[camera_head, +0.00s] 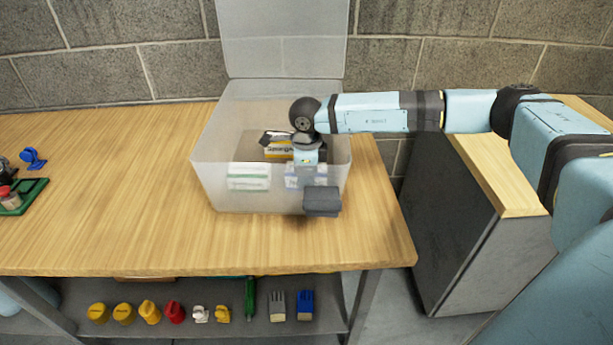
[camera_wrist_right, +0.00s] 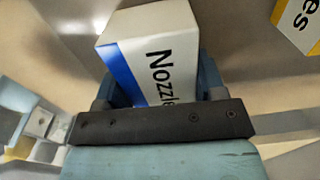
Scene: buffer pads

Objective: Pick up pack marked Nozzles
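The Nozzles pack (camera_wrist_right: 160,62) is white with a blue stripe and black lettering, its last letters hidden by my gripper's dark bar. My right gripper (camera_wrist_right: 162,88) has one blue finger on each side of it, with little or no gap visible; whether they press on it is unclear. In the head view my right gripper (camera_head: 306,178) reaches down into the clear plastic box (camera_head: 215,150), over a white and blue pack. Whether the pack touches the box floor is hidden. My left gripper is out of view.
Inside the box, a yellow and white pack (camera_head: 278,151) lies behind and a white-green pack (camera_head: 248,177) to the left. The raised lid (camera_head: 282,38) stands behind. The wooden table (camera_head: 110,190) is clear left of the box, up to a green tray (camera_head: 24,200).

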